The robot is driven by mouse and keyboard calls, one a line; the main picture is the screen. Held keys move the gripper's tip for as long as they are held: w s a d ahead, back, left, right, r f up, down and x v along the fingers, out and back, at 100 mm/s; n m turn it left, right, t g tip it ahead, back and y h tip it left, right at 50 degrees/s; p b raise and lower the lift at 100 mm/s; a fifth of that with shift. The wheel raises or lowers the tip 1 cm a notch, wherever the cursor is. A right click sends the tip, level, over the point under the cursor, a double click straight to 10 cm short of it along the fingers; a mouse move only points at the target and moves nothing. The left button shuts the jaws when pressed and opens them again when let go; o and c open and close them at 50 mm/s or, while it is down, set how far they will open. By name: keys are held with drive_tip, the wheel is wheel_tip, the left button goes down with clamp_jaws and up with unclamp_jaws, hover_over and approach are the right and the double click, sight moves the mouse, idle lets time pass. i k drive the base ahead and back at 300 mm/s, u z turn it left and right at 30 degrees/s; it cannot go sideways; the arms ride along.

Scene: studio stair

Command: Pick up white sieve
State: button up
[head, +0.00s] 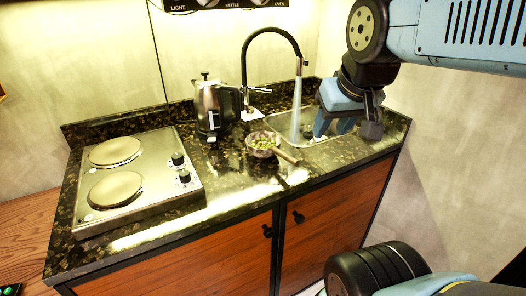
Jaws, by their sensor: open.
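The gripper hides part of the sink (283,118).
A steel kettle (207,108) stands behind the vessel. A two-plate hob (150,202) covers the counter's left. Dark speckled counter (235,183) is free in front of the vessel.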

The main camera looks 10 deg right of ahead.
sight(262, 145)
drive_tip(key=z, duration=0.1)
drive_tip(key=k, duration=0.25)
drive_tip(key=z, duration=1.05)
drive_tip(key=k, duration=1.75)
drive_tip(key=u, duration=0.95)
drive_tip(key=i, duration=1.05)
drive_tip(key=z, duration=0.05)
